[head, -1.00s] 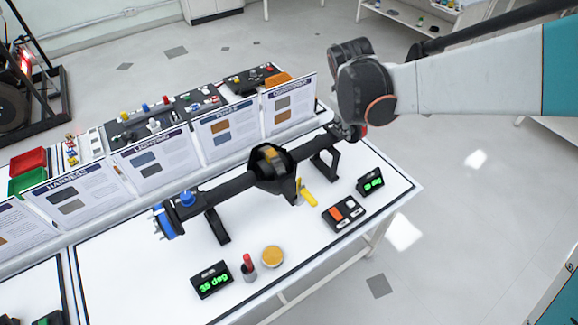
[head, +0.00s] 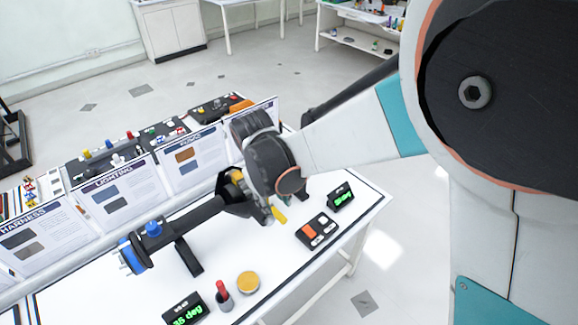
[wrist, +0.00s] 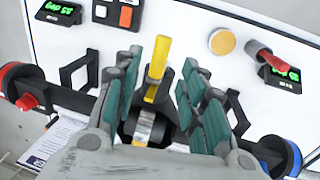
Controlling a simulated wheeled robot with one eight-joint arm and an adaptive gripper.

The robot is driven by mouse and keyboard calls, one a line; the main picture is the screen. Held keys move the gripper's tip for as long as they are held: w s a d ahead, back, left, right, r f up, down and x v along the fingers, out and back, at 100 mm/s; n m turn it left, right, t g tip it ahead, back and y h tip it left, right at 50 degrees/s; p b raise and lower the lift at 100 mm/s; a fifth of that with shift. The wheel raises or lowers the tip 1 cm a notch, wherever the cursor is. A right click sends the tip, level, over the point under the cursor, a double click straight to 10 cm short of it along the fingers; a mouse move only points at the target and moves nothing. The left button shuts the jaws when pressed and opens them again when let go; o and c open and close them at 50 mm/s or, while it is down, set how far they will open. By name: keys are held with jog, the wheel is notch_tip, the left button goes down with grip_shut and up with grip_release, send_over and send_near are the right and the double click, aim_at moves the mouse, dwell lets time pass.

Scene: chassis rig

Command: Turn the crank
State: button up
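The yellow handle (head: 279,214) sticks out from the dark central housing of the axle on the table; it looks like the crank. It also shows in the wrist view (wrist: 157,58), with a yellow part at its base. My gripper (wrist: 162,72) is open, with green-padded fingers on either side of the handle. Whether a finger touches it, I cannot tell. In the head view my wrist covers most of the gripper and part of the housing and axle. The axle (head: 195,220) lies on black stands, with a blue hub (head: 132,255) at its left end.
A control box (head: 317,231) with an orange button and a green-lit display (head: 341,196) stand right of the handle. A yellow disc (head: 248,283), a red-handled post (head: 223,296) and another display (head: 186,310) stand at the front. Upright label cards (head: 125,192) line the back.

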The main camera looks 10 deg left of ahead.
aim_at(278, 214)
jog(key=f, duration=0.1)
jog(key=f+b, duration=0.1)
jog(key=f, duration=0.1)
jog(key=f+b, duration=0.1)
jog(key=f, duration=0.1)
jog(key=shift+w+d, duration=0.25)
jog(key=shift+w, duration=0.05)
jog(key=shift+r, duration=0.1)
grip_shut()
